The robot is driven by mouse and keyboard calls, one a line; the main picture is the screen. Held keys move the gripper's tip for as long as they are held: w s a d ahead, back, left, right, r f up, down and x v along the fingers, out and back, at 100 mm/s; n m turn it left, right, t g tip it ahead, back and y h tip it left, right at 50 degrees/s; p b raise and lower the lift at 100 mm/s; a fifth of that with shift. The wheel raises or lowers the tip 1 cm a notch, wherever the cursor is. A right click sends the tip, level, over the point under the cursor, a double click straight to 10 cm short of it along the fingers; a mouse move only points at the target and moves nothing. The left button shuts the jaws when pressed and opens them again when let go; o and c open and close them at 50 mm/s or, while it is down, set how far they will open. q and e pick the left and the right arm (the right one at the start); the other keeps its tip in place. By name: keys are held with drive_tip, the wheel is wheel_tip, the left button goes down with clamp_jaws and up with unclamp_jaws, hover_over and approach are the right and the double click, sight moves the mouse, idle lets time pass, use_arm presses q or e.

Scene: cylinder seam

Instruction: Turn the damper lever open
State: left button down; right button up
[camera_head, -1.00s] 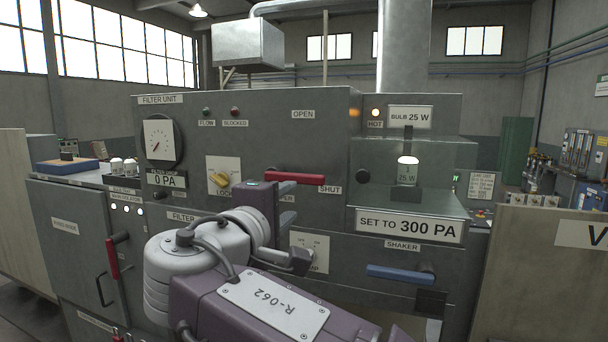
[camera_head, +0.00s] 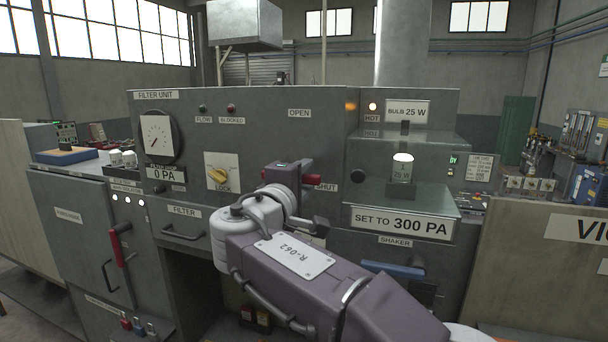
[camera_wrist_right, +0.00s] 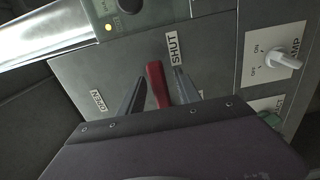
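The damper lever is a red handle (camera_head: 314,179) on the grey filter unit, near the SHUT label and below the OPEN label. In the head view my right gripper (camera_head: 291,171) covers most of it. In the right wrist view the red lever (camera_wrist_right: 157,85) stands between the two dark fingers of my right gripper (camera_wrist_right: 160,80), with its end near the SHUT label (camera_wrist_right: 173,47). The fingers are apart, with a visible gap on the right side of the lever; contact on the left side is unclear. The OPEN label (camera_wrist_right: 98,101) lies to the left. My left gripper is not in view.
A yellow knob (camera_head: 217,176) and a dial gauge (camera_head: 157,139) are left of the lever. A glass-covered shelf with a lit bulb (camera_head: 402,166) and a blue shaker handle (camera_head: 393,269) are to the right. The wrist view shows a white lamp knob (camera_wrist_right: 286,60).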

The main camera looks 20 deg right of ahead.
drive_tip(key=shift+a, duration=0.15)
clamp_jaws()
drive_tip(key=shift+f, duration=0.1)
idle(1.0)
